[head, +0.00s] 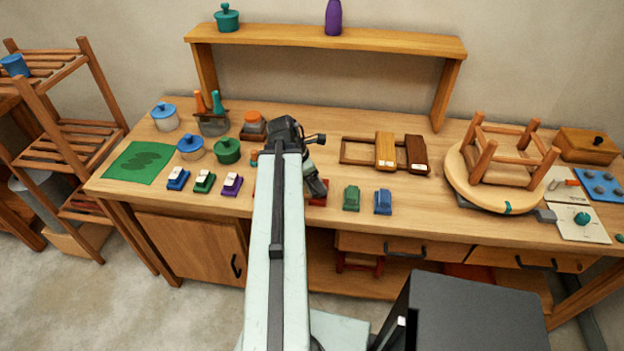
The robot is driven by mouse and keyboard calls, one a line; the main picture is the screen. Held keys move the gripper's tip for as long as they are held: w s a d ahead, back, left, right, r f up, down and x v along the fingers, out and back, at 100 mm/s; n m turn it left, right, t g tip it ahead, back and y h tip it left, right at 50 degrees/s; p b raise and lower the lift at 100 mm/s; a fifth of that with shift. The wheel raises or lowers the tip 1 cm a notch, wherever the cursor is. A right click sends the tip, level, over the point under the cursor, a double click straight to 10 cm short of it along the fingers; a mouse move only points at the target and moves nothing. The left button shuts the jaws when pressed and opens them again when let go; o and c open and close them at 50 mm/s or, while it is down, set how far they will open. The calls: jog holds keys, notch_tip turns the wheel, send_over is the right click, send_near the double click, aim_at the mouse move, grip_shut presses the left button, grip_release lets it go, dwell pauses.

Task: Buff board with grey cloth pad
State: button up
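Two wooden boards lie side by side near the middle right of the bench: a light orange-brown board (385,150) and a dark brown board (416,156), each with a small white label. A wooden frame (357,150) extends left of them. I cannot tell which is the task's board. I cannot make out a grey cloth pad for certain. My gripper (318,188) is low over the bench, left of the boards and apart from them, above a mostly hidden red object (319,200). Its fingertips are too small and dark to judge, and my arm hides the bench behind it.
Blue (383,202) and green (351,198) blocks stand right of my gripper. Three labelled blocks, including a purple one (231,184), stand left. An upturned stool (505,155) sits on a round disc (468,186). A small grey block (545,215) lies beside it.

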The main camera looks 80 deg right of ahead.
aim_at(304, 182)
jog(key=shift+w+a+f, duration=0.1)
jog(key=shift+w+a, duration=0.05)
jog(key=shift+w, duration=0.85)
jog(key=shift+w+a, duration=0.15)
jog(key=shift+w, duration=0.8)
jog(key=shift+w+a+r, duration=0.1)
jog(key=shift+w+a, duration=0.1)
jog(key=shift+w, duration=1.65)
jog(key=shift+w+a+r, duration=0.1)
jog(key=shift+w+a, duration=0.05)
jog(key=shift+w, duration=1.8)
jog(key=shift+w, duration=0.1)
jog(key=shift+w+a+f, duration=0.1)
jog(key=shift+w+a, duration=0.05)
jog(key=shift+w, duration=0.75)
jog(key=shift+w+a+f, duration=0.1)
jog(key=shift+w, duration=0.75)
jog(key=shift+r, duration=0.1)
notch_tip(304, 182, up, 6)
jog(key=p, duration=0.6)
